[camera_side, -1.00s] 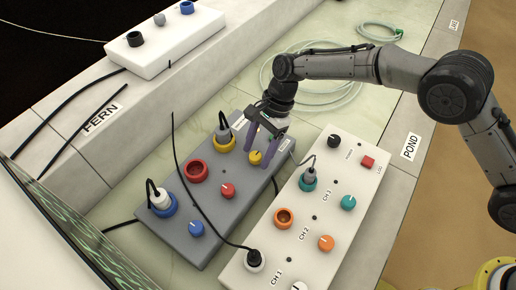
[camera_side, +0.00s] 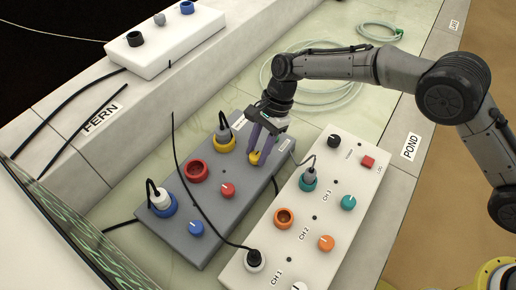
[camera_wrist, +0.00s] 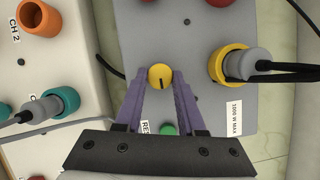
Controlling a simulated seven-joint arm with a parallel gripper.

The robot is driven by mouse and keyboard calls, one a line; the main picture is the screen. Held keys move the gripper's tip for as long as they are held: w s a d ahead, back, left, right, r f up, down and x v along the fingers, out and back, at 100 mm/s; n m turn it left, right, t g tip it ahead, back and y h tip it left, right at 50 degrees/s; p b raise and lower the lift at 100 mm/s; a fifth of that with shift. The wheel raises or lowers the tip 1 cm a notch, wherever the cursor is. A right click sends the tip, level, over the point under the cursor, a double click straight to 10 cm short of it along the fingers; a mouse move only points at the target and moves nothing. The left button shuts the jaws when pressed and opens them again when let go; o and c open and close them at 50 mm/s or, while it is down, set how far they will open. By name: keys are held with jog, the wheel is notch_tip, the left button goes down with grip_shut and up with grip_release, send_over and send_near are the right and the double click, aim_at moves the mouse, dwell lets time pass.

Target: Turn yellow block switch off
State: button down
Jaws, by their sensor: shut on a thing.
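The yellow knob (camera_side: 254,158) sits on the grey switch block (camera_side: 188,243), between the yellow socket and the block's right edge. In the wrist view the yellow knob (camera_wrist: 161,77) carries a dark pointer line running toward my gripper's base. My gripper (camera_side: 257,160) points down with its purple fingers on either side of the knob and is shut on it. In the wrist view the fingertips of my gripper (camera_wrist: 161,80) touch the knob's two sides. The yellow socket (camera_side: 224,145) beside it holds a grey plug (camera_side: 223,131) with a black cable.
A white channel box (camera_side: 313,225) with coloured knobs and sockets stands close at the right. Red (camera_side: 228,190) and blue (camera_side: 196,228) knobs lie along the grey block. A black cable (camera_side: 200,208) crosses it.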

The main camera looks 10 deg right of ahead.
jog(key=n+h, duration=0.1)
jog(key=n, duration=0.2)
jog(key=shift+w+a+g, duration=0.1)
jog(key=shift+g, duration=0.3)
jog(key=shift+w+n+g+h, duration=0.1)
jog(key=shift+n+g+h, duration=0.35)
jog(key=shift+n, duration=1.25)
jog(key=shift+n+h, duration=0.25)
jog(key=shift+n, duration=0.15)
jog(key=c, duration=0.5)
grip_release()
jog(key=shift+a, duration=0.1)
jog(key=shift+r, duration=0.1)
